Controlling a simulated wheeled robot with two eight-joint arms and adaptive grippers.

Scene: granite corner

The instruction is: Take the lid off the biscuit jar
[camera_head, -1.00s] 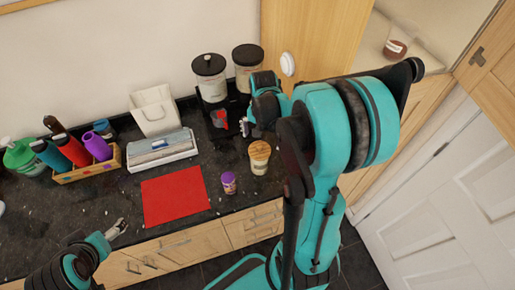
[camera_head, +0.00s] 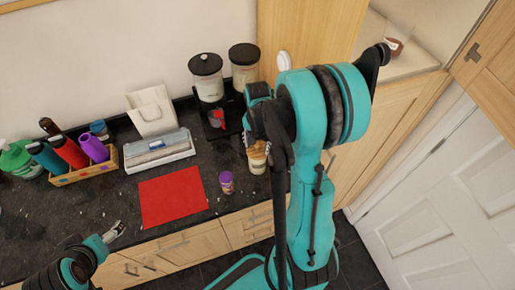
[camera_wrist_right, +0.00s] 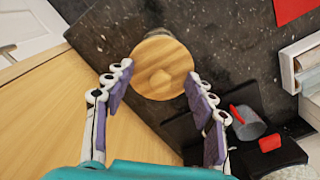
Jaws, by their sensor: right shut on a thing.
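The biscuit jar (camera_head: 257,166) stands on the dark counter, partly hidden behind my right arm in the head view. Its round wooden lid (camera_wrist_right: 150,54) with a small knob shows from above in the right wrist view. A little of the jar's glass shows past the lid's edge. My right gripper (camera_wrist_right: 159,73) has its fingers on both sides of the lid and is shut on it. I cannot tell whether the lid is raised from the jar. My left gripper (camera_head: 116,231) is low at the counter's front edge, apart from the jar; its jaws are too small to read.
A purple-lidded pot (camera_head: 227,182) and a red mat (camera_head: 172,197) lie left of the jar. Two black-lidded canisters (camera_head: 207,78) and a grey cup with red (camera_wrist_right: 246,124) stand behind. A bottle crate (camera_head: 78,173) is further left.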

